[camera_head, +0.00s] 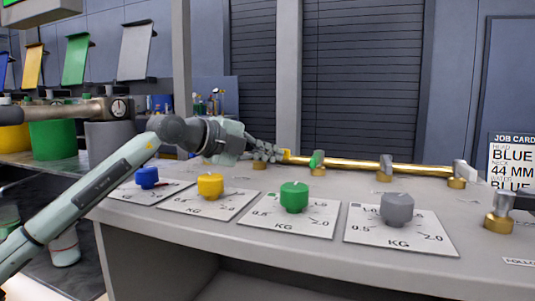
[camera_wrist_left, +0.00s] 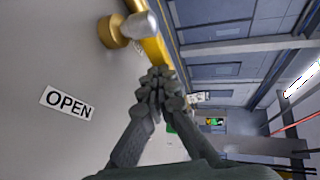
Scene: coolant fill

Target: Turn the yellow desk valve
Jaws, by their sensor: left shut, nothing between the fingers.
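My left gripper (camera_head: 270,152) is shut and empty above the back of the desk. Its fingertips are at a small yellow piece (camera_head: 286,155), apparently the yellow valve's handle, at the left end of the brass pipe. I cannot tell whether they touch. In the left wrist view the closed fingers (camera_wrist_left: 160,85) point at a yellow bar (camera_wrist_left: 152,47), close to its near end. A brass fitting with a grey top (camera_wrist_left: 120,30) stands beside the bar. The gripper partly hides the valve. My right gripper is not in view.
Along the brass pipe (camera_head: 350,164) stand a green-handled valve (camera_head: 317,160) and a grey one (camera_head: 385,167). Blue, yellow (camera_head: 210,186), green (camera_head: 294,196) and grey (camera_head: 397,208) knobs sit on KG plates in front. An OPEN label (camera_wrist_left: 68,104) lies on the desk. Free desk surface lies between plates and pipe.

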